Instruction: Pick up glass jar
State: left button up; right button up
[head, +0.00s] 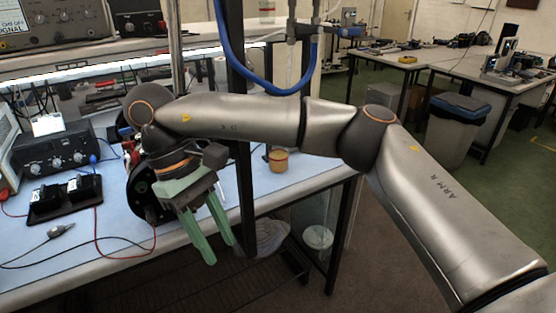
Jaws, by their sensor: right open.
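A small cylindrical jar (278,160) with yellowish contents and a reddish band stands upright on the blue bench top (312,165), close to a dark upright post. It looks like the glass jar, but it is too small to be sure of the material. My right gripper (221,252) has two green fingers, spread apart and empty, pointing down at the bench's front edge. It is to the left of the jar and nearer to me, not touching it. My right arm passes just above the jar in the picture. My left gripper is not in view.
A dark metal post (240,130) rises between gripper and jar in the picture. A power supply (55,150) and black connector blocks with cables (64,198) occupy the bench's left. A blue hose (262,88) hangs above. A grey bin (455,130) stands at right.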

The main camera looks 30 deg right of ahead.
aim_at(278, 155)
jog(key=l+u, duration=0.1)
jog(key=l, duration=0.5)
jog(key=k+l+u, duration=0.1)
jog(key=l, duration=0.5)
jog(key=k+l+u, duration=0.15)
jog(key=l, duration=0.45)
jog(key=i+l, duration=0.2)
jog(key=i, duration=0.25)
jog(key=i+l, duration=0.2)
jog(key=i, duration=0.25)
jog(key=i+l+u, duration=0.15)
jog(key=l+u, duration=0.15)
jog(key=i+l+u, duration=0.15)
jog(key=l+u, duration=0.15)
jog(key=i+l+u, duration=0.1)
jog(key=l+u, duration=0.2)
